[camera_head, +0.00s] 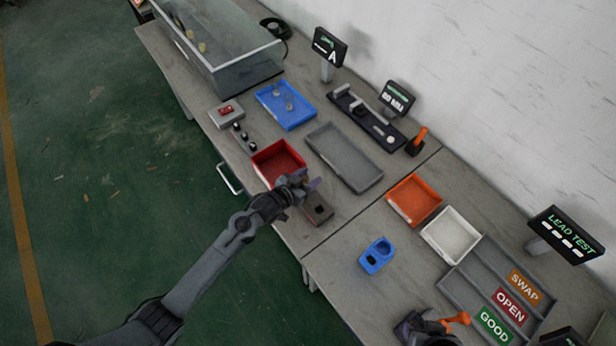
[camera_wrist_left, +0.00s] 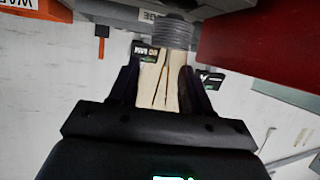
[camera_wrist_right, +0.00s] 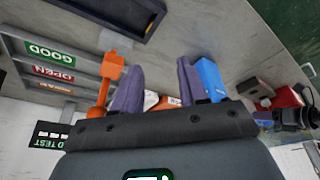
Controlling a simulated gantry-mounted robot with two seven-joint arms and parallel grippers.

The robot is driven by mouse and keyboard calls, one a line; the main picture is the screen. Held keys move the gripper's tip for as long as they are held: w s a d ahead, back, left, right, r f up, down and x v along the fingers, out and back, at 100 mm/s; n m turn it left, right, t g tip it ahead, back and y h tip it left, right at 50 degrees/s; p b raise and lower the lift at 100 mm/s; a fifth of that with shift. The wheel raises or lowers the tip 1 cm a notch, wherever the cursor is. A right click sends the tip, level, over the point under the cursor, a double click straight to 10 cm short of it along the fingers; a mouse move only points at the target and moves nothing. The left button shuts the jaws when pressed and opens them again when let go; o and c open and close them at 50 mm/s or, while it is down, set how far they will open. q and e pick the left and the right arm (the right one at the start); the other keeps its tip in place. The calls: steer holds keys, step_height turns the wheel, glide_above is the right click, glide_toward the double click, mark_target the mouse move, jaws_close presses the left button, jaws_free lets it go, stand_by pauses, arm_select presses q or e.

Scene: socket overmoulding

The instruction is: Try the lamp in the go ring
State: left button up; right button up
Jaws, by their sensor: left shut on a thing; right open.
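My left gripper (camera_head: 308,186) is shut on a lamp. In the left wrist view the lamp's grey threaded cap (camera_wrist_left: 168,33) sticks out beyond the fingers, and its pale glass (camera_wrist_left: 160,82) shows between them. In the head view the lamp is mostly hidden by the gripper, between the red tray (camera_head: 272,168) and a grey-brown block with a dark opening (camera_head: 318,209). I cannot tell which fixture is the go ring. A blue fixture with openings (camera_head: 377,256) stands right of the block. My right gripper (camera_wrist_right: 158,82) is open and empty.
An orange tray (camera_head: 413,188), a white tray (camera_head: 453,220) and a grey tray (camera_head: 343,146) stand nearby. A blue tray (camera_head: 278,120) holds clear lamps. An orange tool (camera_head: 456,319) stands near my right gripper. A labelled sorting rack (camera_head: 465,290) is at right.

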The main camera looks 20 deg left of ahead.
steer(key=shift+f, duration=0.15)
stand_by(0.8)
steer(key=shift+r, duration=0.2)
stand_by(0.7)
steer(key=shift+r+p, duration=0.3)
steer(key=shift+r, duration=0.1)
steer(key=shift+r, duration=0.15)
stand_by(0.5)
steer(key=shift+r+p, duration=0.15)
steer(key=shift+p, duration=0.2)
steer(key=shift+d+r, duration=0.1)
steer(key=shift+r, duration=0.15)
stand_by(0.8)
steer(key=shift+f, duration=0.3)
stand_by(0.7)
stand_by(0.5)
